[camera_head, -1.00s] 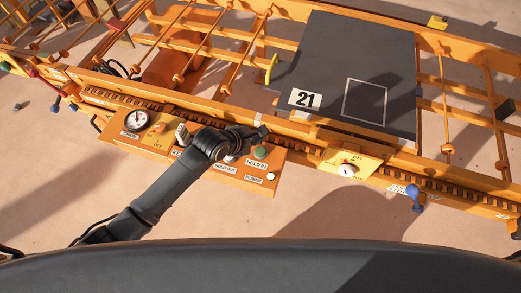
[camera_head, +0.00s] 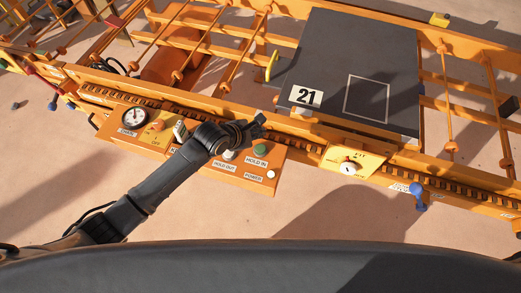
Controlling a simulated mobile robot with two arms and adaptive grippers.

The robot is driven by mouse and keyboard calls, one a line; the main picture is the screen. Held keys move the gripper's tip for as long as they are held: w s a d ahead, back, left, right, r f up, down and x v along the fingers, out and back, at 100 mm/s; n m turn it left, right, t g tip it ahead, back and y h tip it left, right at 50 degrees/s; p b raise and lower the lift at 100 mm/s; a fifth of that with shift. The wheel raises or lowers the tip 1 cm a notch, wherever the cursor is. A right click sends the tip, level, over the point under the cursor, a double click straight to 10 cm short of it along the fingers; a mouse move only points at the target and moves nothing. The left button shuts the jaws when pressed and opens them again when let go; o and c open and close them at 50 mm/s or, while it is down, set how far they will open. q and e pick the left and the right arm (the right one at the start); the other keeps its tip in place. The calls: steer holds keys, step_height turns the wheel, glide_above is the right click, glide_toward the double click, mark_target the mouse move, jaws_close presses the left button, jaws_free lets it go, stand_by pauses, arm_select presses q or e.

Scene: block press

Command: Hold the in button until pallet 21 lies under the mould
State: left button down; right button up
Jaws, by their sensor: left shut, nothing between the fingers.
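The dark grey pallet (camera_head: 335,55) lies on the orange frame at upper right. It bears a white label "21" (camera_head: 306,96) and a pale outlined square. The green hold in button (camera_head: 260,149) is on the orange control box (camera_head: 205,165). The white hold out button (camera_head: 228,155) is left of it. My left gripper (camera_head: 259,123) is shut and empty, with its tips just beyond the green button in the picture. The button's face is uncovered. My right gripper is not in view. I cannot make out the mould.
A gauge (camera_head: 134,118) and switches are at the box's left, and a white power button (camera_head: 271,174) at its right. A yellow dial box (camera_head: 354,161) stands to the right. Orange rails and rods surround the pallet. The floor in front is clear.

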arm_select(q)
steer(key=b, duration=0.5)
glide_above(259, 150)
step_height(259, 150, down, 5)
steer(key=shift+r, duration=0.15)
steer(key=shift+f+b, duration=0.45)
steer(key=shift+f, duration=0.75)
steer(key=shift+f, duration=0.15)
steer(key=shift+f, duration=0.25)
